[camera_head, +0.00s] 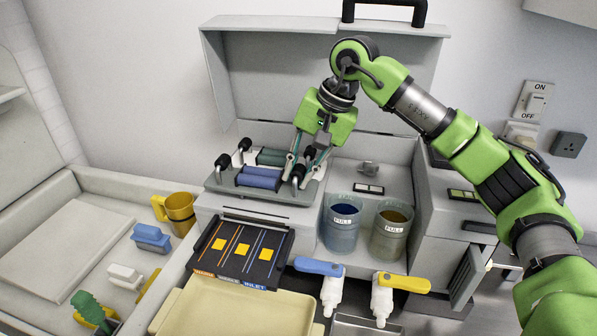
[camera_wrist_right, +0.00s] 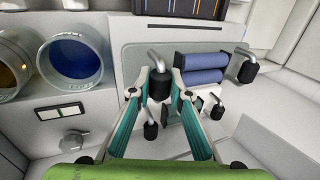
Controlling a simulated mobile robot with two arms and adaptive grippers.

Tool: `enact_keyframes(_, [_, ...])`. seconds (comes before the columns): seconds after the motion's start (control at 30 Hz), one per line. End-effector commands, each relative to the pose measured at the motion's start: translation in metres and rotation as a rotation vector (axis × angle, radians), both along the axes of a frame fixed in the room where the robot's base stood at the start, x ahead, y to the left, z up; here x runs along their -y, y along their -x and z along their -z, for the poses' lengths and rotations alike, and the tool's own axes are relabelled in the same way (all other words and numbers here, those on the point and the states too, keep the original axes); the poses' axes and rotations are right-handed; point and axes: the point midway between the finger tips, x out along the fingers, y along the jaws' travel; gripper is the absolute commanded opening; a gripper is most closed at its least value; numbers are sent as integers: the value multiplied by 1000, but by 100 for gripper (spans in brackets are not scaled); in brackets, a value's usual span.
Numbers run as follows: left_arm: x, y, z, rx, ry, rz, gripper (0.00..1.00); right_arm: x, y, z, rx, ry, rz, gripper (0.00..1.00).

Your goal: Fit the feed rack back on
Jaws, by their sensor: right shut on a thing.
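The feed rack appears to be the grey plate (camera_head: 228,186) with blue rollers (camera_head: 260,178) and a dark green roller behind them. It lies on top of the machine under the raised lid. Bent metal levers with black grips stand at its corners. My right gripper (camera_head: 297,170) is shut on the black grip (camera_wrist_right: 160,88) of the right front lever. In the right wrist view its fingertips (camera_wrist_right: 161,82) close on both sides of that grip. The blue rollers (camera_wrist_right: 203,68) show beside it. Whether the plate sits fully seated cannot be told. My left gripper is out of view.
Two beakers marked FULL, one blue (camera_head: 341,226) and one amber (camera_head: 390,232), stand right of the rack. A black panel (camera_head: 205,262) with yellow squares, a cream tray (camera_head: 245,312) and two taps are in front. A yellow mug (camera_head: 181,213) stands left. The open lid (camera_head: 325,85) rises behind.

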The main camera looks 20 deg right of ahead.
Motion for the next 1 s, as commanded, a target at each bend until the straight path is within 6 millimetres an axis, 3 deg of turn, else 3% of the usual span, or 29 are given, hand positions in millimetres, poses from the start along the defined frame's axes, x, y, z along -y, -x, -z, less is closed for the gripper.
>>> enact_keyframes(0.27, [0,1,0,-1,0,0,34,-1,-1,-2,7,-5,0,0])
enact_keyframes(1.0, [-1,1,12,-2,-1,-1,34,-1,-1,14,7,-4,0,0])
